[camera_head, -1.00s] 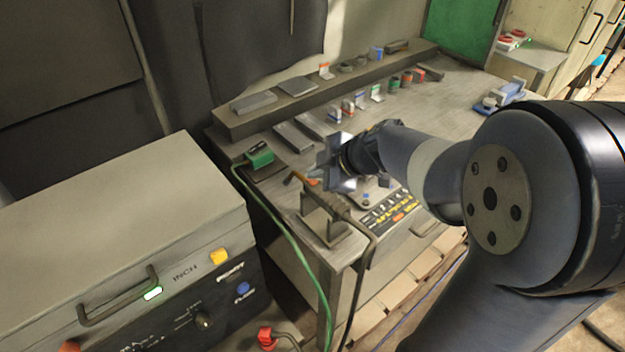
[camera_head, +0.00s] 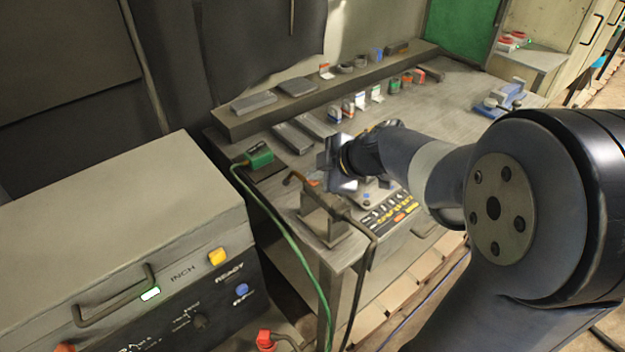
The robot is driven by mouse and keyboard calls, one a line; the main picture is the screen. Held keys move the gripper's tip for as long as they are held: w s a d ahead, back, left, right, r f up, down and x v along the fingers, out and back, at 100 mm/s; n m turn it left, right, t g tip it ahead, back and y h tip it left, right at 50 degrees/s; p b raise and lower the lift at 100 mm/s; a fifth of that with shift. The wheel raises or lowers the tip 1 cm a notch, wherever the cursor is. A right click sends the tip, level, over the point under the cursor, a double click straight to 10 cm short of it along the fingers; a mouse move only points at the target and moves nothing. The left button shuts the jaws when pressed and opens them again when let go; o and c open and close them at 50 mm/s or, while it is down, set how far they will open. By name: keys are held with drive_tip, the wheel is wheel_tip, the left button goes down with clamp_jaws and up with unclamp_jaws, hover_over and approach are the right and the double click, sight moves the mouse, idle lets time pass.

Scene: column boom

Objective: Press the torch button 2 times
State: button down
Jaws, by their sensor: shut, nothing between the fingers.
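The welding torch (camera_head: 338,207) rests in a block-like stand at the front left of the workbench, with its bent neck pointing left and its dark cable hanging over the bench edge. My gripper (camera_head: 330,164) is just above and behind the torch, reaching in from the right. Its fingers are shut and hold nothing. The torch's button is too small or too hidden to make out, and I cannot tell whether the gripper touches the torch.
The workbench (camera_head: 440,110) carries a rear shelf (camera_head: 240,122) with small blocks and boxes. A green clamp (camera_head: 259,157) with a green cable sits at the left corner. A blue vise (camera_head: 503,98) stands at the right. A grey machine cabinet (camera_head: 130,230) fills the lower left.

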sight(317, 183)
idle(0.4)
drive_tip(key=shift+r, duration=0.8)
drive_tip(key=shift+r, duration=0.1)
drive_tip(key=shift+r+p, duration=1.05)
drive_tip(key=shift+r, duration=1.4)
idle(0.4)
